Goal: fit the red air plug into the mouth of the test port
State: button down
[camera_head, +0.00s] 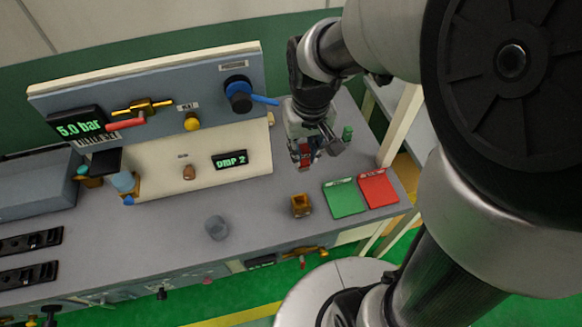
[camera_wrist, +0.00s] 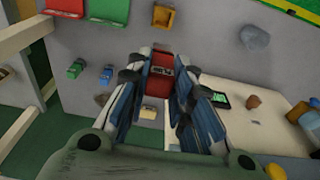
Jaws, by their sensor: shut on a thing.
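My gripper (camera_head: 304,150) is shut on the red air plug (camera_head: 305,156), above the bench in front of the right end of the panel. In the wrist view the plug (camera_wrist: 158,78) sits between the two fingers of my gripper (camera_wrist: 160,68); its far end is partly hidden. A brass block (camera_head: 301,205) with a dark opening stands on the bench, apart from the plug; it also shows in the wrist view (camera_wrist: 163,17). No label names the test port, so I cannot tell for sure whether this block is it.
A green pad (camera_head: 344,198) and a red pad (camera_head: 378,188) lie right of the brass block. A grey cup (camera_head: 216,228) stands to its left. The panel (camera_head: 160,95) with a blue-handled valve (camera_head: 240,95) rises behind. Bench between is clear.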

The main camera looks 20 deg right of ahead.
notch_tip(320, 180, down, 20)
jog(key=b, duration=0.5)
jog(key=shift+r+b, duration=0.2)
jog(key=shift+b, duration=0.1)
jog(key=shift+f, duration=0.1)
jog(key=shift+f, duration=0.15)
jog(key=c, duration=1.4)
grip_release()
jog(key=s+r+t+p, duration=0.1)
jog(key=s+r+p, duration=0.15)
jog(key=r, duration=0.85)
jog(key=s+r+t+p, duration=0.1)
jog(key=s+r, duration=0.2)
jog(key=r, duration=0.8)
jog(key=shift+t, duration=0.6)
jog(key=s+r, duration=0.2)
jog(key=s, duration=0.1)
jog(key=s+r, duration=0.2)
jog(key=s, duration=0.1)
jog(key=s+r, duration=0.2)
jog(key=s, duration=0.1)
jog(key=shift+s+r, duration=0.25)
